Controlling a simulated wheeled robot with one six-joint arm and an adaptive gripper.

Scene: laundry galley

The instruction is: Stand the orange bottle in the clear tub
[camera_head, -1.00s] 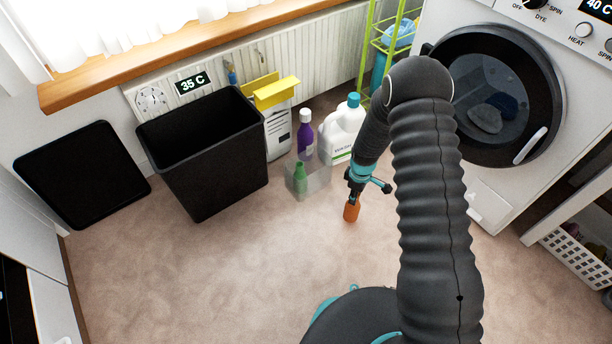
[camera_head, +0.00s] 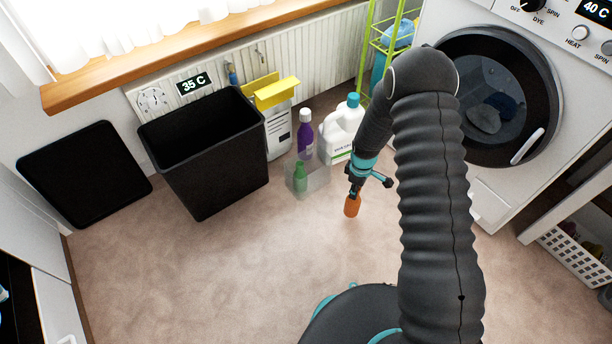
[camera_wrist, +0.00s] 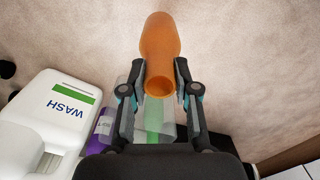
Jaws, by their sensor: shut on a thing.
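The orange bottle (camera_head: 352,206) hangs below my gripper (camera_head: 355,184) in the head view, just right of the clear tub (camera_head: 318,180). In the wrist view the orange bottle (camera_wrist: 160,50) is between the two fingers of my gripper (camera_wrist: 162,82), which are shut on it. The clear tub stands on the floor and holds a green bottle (camera_head: 299,178). In the wrist view the tub (camera_wrist: 128,108) shows behind the fingers, with the green bottle (camera_wrist: 154,120) in it. The orange bottle is outside the tub. Whether its base touches the floor is hard to tell.
A purple bottle (camera_head: 305,138) and a large white jug (camera_head: 342,136) stand behind the tub. A black bin (camera_head: 215,165) is to the left. A washing machine (camera_head: 500,110) is at the right. The carpet (camera_head: 200,270) in front is clear.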

